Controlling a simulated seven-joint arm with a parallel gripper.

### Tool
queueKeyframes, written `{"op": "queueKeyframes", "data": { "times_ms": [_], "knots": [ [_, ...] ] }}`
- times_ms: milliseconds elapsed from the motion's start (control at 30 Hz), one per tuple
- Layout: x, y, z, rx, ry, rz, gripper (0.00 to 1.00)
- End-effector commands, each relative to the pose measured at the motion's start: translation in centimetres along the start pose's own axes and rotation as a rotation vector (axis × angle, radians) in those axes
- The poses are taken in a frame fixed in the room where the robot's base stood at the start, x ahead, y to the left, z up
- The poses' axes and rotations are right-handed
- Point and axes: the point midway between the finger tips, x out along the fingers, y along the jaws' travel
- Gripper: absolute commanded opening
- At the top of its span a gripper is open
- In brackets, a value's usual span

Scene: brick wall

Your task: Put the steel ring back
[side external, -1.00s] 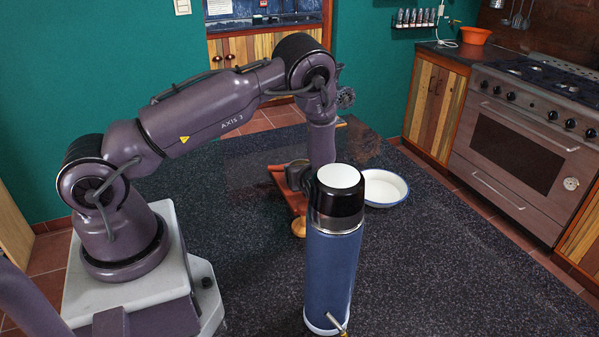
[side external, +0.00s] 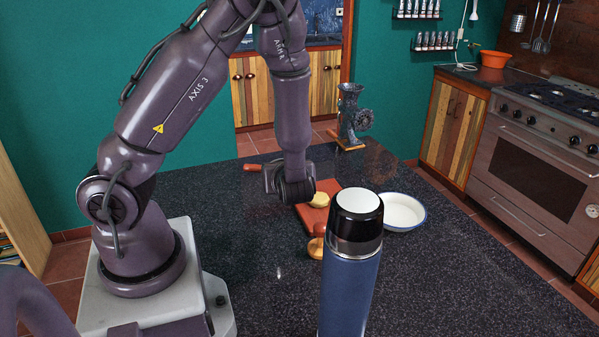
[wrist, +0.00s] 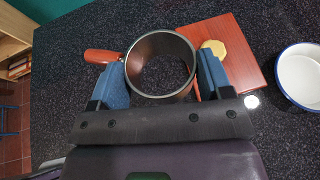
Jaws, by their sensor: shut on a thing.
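The steel ring (wrist: 165,94) is upright between the blue fingers of my gripper (wrist: 162,60) in the wrist view. The fingers are shut on its two sides, and I look down through its open middle onto the dark counter. In the side external view my gripper (side external: 285,184) hangs above the counter, left of the red board (side external: 312,219). The ring and fingertips cannot be made out there. A pale yellow round patty (side external: 318,200) lies on the board, which also shows right of the ring in the wrist view (wrist: 258,70).
A red-brown handle (wrist: 101,56) lies left of the ring. A wooden-handled piece (side external: 316,244) stands before the board. A blue flask (side external: 350,285) stands nearest the camera. A white bowl (side external: 403,212) is right, a metal grinder (side external: 351,122) behind. The right front counter is clear.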

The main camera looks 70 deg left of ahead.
Motion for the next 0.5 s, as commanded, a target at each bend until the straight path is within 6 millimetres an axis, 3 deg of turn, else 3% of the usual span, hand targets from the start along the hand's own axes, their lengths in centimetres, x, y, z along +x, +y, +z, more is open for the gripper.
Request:
{"op": "queueKeyframes", "data": {
  "times_ms": [67, 167, 500],
  "knots": [
    [0.0, 0.9, 0.2, -0.005, -0.001, 0.018, 0.46],
    [1.6, 2.5, 0.8, -0.023, -0.011, 0.086, 0.46],
    [12.3, 4.0, 4.0, -0.074, -0.024, 0.179, 0.46]
  ]
}}
